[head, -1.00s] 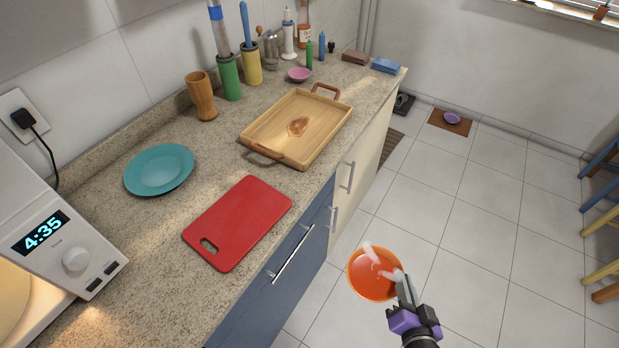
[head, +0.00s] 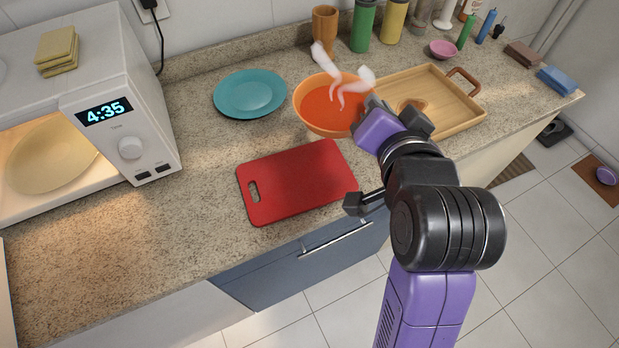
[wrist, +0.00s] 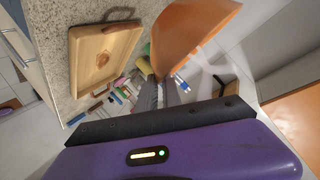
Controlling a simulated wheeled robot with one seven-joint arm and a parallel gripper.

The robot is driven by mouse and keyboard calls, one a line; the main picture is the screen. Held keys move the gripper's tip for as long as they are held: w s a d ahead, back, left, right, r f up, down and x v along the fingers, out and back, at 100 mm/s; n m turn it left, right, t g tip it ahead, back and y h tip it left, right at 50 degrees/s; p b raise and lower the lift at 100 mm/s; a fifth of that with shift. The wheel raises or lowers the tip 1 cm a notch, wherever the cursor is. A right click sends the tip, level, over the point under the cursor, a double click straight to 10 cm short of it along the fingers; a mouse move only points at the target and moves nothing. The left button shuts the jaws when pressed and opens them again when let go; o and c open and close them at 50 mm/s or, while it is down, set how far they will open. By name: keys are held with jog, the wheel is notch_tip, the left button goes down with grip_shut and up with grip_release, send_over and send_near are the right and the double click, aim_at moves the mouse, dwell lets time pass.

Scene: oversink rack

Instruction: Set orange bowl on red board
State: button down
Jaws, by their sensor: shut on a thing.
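The orange bowl (head: 322,118) holds red-orange contents, with pale wisps like steam above it. My gripper (head: 366,112) is shut on the bowl's right rim and holds it up, apparently above the counter, behind the red board and near the wooden tray. In the wrist view the orange bowl (wrist: 190,32) shows at the top, tilted in that picture, and my gripper's fingers (wrist: 160,92) reach to its edge. The red board (head: 298,182) lies flat and bare on the counter, with a handle slot at its left end. The fingertips are partly hidden in the head view.
The teal plate (head: 250,94) lies left of the bowl. The wooden tray (head: 455,125) is at right, partly behind my arm. A microwave (head: 150,130) with its door open stands at left. Behind are a wooden cup (head: 325,32) and green and yellow containers.

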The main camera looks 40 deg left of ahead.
jog(key=shift+n+g+y, duration=0.6)
jog(key=shift+n, duration=0.1)
jog(key=s+a+r, duration=0.4)
jog(key=shift+s+a+r+b, duration=0.25)
jog(key=shift+s+a+b, duration=0.05)
jog(key=shift+s+a, duration=0.1)
send_over(327, 183)
notch_tip(327, 183, down, 20)
jog(key=shift+r+b, duration=0.25)
jog(key=shift+b, duration=0.05)
jog(key=shift+f, duration=0.1)
jog(key=c, duration=1.5)
grip_release()
jog(key=shift+f, duration=0.1)
jog(key=shift+d, duration=0.1)
jog(key=v, duration=1.2)
